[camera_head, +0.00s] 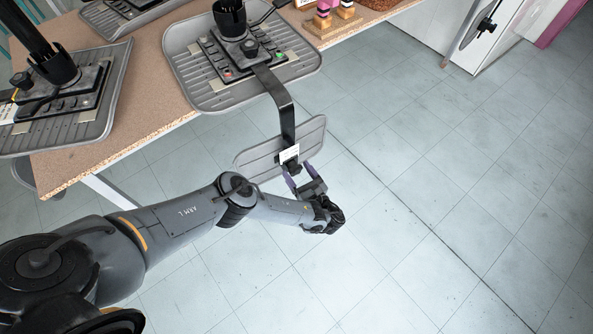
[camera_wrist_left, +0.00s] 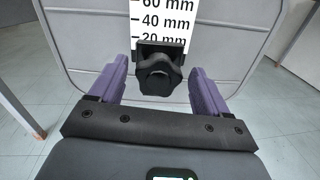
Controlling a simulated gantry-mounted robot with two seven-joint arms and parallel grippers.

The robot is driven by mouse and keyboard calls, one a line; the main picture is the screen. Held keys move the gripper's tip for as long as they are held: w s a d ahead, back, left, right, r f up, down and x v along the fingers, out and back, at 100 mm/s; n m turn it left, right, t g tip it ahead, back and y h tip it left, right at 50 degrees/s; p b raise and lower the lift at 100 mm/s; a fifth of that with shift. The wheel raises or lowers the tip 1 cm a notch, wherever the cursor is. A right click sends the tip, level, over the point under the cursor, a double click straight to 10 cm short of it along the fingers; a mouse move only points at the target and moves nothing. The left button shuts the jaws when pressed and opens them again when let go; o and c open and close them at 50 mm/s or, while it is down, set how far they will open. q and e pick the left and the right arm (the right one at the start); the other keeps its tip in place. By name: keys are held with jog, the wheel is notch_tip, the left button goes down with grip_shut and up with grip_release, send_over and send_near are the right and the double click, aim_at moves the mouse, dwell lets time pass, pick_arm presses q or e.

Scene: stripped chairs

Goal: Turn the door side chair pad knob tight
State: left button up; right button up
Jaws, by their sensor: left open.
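The door side chair's grey ribbed pad (camera_head: 262,158) hangs off the table edge on a bent black bar (camera_head: 281,100). In the left wrist view the pad (camera_wrist_left: 90,50) fills the background. Its black lobed knob (camera_wrist_left: 158,75) faces the wrist camera in the middle, below a white millimetre scale (camera_wrist_left: 161,20). My left gripper (camera_head: 299,173) is open in front of the pad's bracket. In the left wrist view its purple fingers stand on either side of the knob, with gaps visible on both sides. The right gripper is not in view.
The chair's upturned grey seat (camera_head: 190,79) lies on the wooden table (camera_head: 150,88). Another upturned seat (camera_head: 102,126) lies left of it. A toy figure on a wooden stand (camera_head: 331,24) is at the back. The tiled floor (camera_head: 430,180) to the right is clear.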

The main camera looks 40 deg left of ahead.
pick_arm(q)
jog(key=shift+w+a, duration=0.15)
jog(key=shift+a, duration=0.5)
jog(key=shift+c, duration=0.2)
jog(key=c, duration=0.9)
